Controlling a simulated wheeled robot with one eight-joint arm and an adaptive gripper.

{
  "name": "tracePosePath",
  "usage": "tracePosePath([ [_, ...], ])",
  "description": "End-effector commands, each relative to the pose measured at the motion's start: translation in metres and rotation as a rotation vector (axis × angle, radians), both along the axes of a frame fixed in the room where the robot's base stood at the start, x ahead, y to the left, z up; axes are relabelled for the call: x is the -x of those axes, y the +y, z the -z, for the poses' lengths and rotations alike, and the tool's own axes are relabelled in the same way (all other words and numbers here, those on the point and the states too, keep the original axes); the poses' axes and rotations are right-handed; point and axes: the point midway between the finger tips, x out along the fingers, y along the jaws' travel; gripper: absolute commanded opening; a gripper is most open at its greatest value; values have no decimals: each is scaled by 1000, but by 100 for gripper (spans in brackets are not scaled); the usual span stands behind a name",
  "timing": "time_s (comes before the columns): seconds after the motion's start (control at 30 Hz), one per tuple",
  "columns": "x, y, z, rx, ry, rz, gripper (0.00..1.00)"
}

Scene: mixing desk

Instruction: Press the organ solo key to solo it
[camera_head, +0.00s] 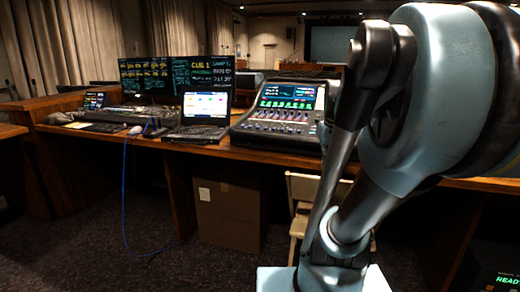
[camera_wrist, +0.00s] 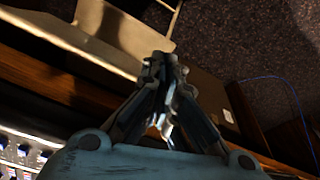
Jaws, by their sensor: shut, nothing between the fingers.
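The mixing desk (camera_head: 284,118) stands on the wooden table, with a lit screen, rows of coloured keys and faders. Its key labels are too small to read, so I cannot tell which key is the organ solo key. In the wrist view a strip of the mixing desk's faders (camera_wrist: 22,150) shows at the lower left. My gripper (camera_wrist: 161,62) is shut and empty in the wrist view, over the table's front edge and the floor, apart from the desk. In the head view my arm fills the right side and covers part of the desk's right end; the fingers are hidden there.
A laptop (camera_head: 205,108), monitors (camera_head: 146,76) and another console (camera_head: 140,114) stand to the left on the table (camera_head: 255,152). A chair (camera_head: 301,190) and a cardboard box (camera_head: 229,207) stand below. A blue cable (camera_head: 124,190) hangs to the floor.

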Motion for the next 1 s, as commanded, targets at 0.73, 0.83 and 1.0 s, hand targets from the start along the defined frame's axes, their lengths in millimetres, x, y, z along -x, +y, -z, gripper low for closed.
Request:
tracePosePath([
  [0.73,100,40,131,-1,-8,0,0],
  [0.83,100,40,131,-1,-8,0,0],
  [1.0,100,40,130,-1,-8,0,0],
])
